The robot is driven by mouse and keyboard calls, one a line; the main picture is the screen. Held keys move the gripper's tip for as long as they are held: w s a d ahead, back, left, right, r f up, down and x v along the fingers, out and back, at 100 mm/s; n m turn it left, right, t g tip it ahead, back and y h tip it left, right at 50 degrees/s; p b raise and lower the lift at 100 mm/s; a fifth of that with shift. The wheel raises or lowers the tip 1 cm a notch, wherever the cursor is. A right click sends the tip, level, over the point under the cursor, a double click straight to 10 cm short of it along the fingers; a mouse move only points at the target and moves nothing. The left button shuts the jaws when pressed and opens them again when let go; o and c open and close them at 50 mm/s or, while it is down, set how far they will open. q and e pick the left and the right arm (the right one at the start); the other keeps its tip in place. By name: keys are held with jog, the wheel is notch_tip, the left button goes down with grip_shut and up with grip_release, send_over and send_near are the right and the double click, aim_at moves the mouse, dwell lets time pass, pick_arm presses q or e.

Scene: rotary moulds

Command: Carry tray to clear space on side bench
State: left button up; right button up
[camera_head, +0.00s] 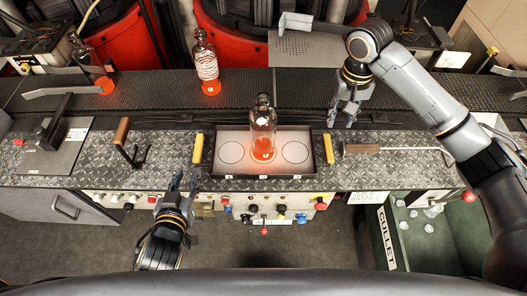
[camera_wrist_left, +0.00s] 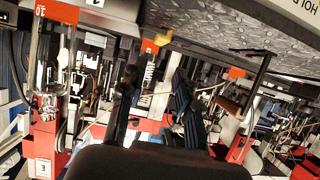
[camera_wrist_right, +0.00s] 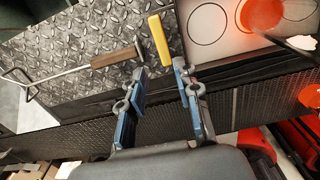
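The tray (camera_head: 231,168) lies on the diamond-plate bench, with several printed circles on its floor and a yellow handle at each short end. A clear bottle with an orange glowing base (camera_head: 263,130) stands upright on its middle circle. My left gripper (camera_head: 180,181) is open, at the bench's front edge, left of and below the left yellow handle (camera_head: 198,148). My right gripper (camera_head: 347,108) is open and empty, above the far side of the bench, beyond the right yellow handle (camera_head: 329,148). That handle shows in the right wrist view (camera_wrist_right: 160,41), ahead of the fingers and apart from them.
A conveyor (camera_head: 140,88) with two more bottles (camera_head: 206,62) runs behind the bench. A hooked rod (camera_head: 400,149) lies right of the tray, and a wooden-handled tool (camera_head: 123,132) lies left. A grey plate (camera_head: 52,150) is at far left. A green cullet bin (camera_head: 430,235) stands front right.

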aim_at(198, 144)
jog(key=shift+w+a, duration=0.1)
